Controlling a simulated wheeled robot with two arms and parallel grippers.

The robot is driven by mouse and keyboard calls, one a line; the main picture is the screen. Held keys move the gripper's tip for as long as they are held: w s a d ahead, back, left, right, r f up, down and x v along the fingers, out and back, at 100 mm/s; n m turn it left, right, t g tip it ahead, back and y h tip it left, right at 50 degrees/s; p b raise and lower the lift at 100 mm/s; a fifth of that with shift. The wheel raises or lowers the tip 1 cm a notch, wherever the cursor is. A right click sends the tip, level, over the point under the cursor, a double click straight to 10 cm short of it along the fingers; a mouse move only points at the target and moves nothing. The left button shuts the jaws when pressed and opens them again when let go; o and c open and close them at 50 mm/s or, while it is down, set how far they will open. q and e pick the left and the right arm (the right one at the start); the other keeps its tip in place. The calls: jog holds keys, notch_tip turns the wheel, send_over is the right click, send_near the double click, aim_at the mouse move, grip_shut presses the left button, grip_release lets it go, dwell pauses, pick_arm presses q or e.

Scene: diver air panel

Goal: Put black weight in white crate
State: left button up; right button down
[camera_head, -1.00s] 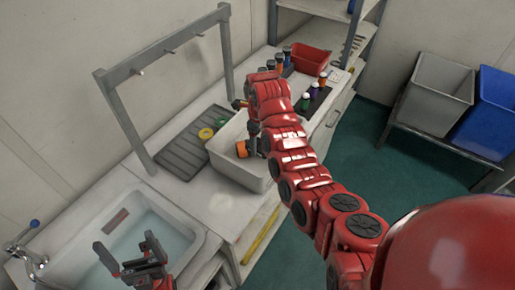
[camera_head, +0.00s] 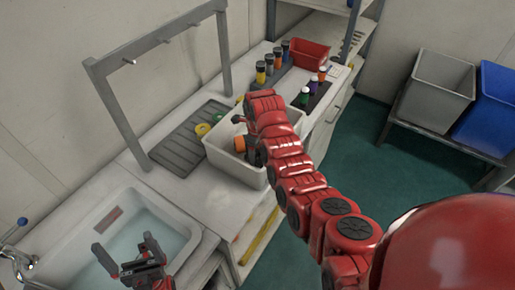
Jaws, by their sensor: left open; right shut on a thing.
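The white crate (camera_head: 222,162) stands on the counter, right of the dark grooved mat. An orange round thing (camera_head: 240,144) shows inside it. My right arm reaches over the crate's right side, and my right gripper (camera_head: 247,132) is down at the crate's opening, partly hidden by its own wrist. It is shut on a dark thing, which looks like the black weight but is mostly hidden. I cannot tell whether it touches the crate's floor. My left gripper (camera_head: 124,250) is open and empty above the front edge of the sink.
The sink (camera_head: 120,235) with water is at the left. A grey rack frame (camera_head: 115,110) stands over the mat (camera_head: 180,143). Several capped bottles (camera_head: 270,65) and a red bin (camera_head: 308,52) are behind. Grey (camera_head: 437,85) and blue (camera_head: 487,105) bins stand at right.

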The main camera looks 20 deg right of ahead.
aim_at(257, 156)
notch_tip(257, 156, down, 2)
jog(key=shift+p, duration=0.55)
jog(key=shift+w+f, duration=0.1)
jog(key=shift+f, duration=0.4)
jog(key=shift+c, duration=2.3)
grip_release()
jog(key=shift+f, duration=0.15)
jog(key=o, duration=0.5)
jog(key=shift+c, duration=0.2)
jog(key=shift+r, duration=0.2)
